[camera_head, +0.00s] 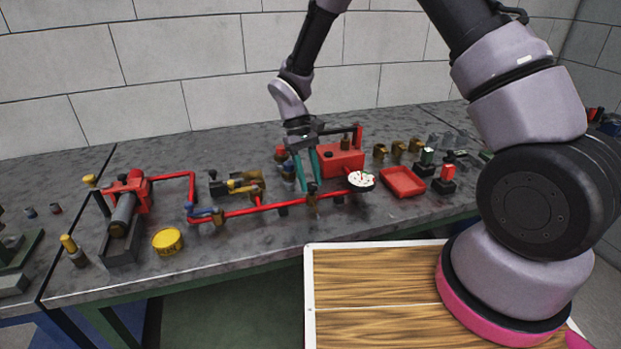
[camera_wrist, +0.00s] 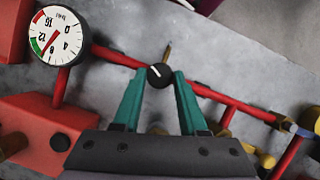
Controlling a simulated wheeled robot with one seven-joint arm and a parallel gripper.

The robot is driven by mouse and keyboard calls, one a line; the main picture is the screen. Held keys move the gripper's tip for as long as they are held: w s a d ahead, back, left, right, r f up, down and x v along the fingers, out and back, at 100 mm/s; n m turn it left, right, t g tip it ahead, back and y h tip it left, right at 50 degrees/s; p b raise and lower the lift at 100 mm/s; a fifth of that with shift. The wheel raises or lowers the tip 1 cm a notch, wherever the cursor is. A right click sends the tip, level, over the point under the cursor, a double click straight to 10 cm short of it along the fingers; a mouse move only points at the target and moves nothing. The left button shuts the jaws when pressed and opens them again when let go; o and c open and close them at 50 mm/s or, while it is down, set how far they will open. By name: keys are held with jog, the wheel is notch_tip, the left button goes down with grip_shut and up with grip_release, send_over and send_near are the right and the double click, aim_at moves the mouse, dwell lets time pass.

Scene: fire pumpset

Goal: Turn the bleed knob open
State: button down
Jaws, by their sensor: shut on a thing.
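The bleed knob (camera_wrist: 160,75) is a small round black knob with a white mark, on a brass fitting on the red pipe, near the middle of the wrist view. My gripper (camera_wrist: 158,82) has its two green fingers on either side of the knob, shut on it. In the head view my gripper (camera_head: 312,188) reaches down to the pipe over the grey bench, and its fingertips hide the knob. A white-faced pressure gauge (camera_wrist: 53,36) stands to the left in the wrist view; it also shows in the head view (camera_head: 361,179).
A red pump body (camera_head: 342,160) stands behind the gauge, with a red tray (camera_head: 403,182) to its right. The red pipe (camera_head: 260,208) runs left to a blue-handled valve (camera_head: 207,214). A yellow tin (camera_head: 168,241) stands at the front left. Several small brass parts stand at right.

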jog(key=n+t, duration=0.1)
jog(key=n, duration=0.2)
jog(key=n+t+h, duration=0.1)
jog(key=n, duration=0.2)
jog(key=shift+s+a+n+h, duration=0.15)
jog(key=shift+a+n+h, duration=0.05)
jog(key=shift+n+h, duration=0.1)
jog(key=n+t, duration=0.2)
jog(key=n, duration=0.3)
jog(key=shift+s, duration=0.15)
jog(key=shift+c, duration=2.2)
grip_release()
jog(key=shift+h, duration=0.3)
jog(key=v, duration=1.1)
jog(key=shift+s, duration=0.1)
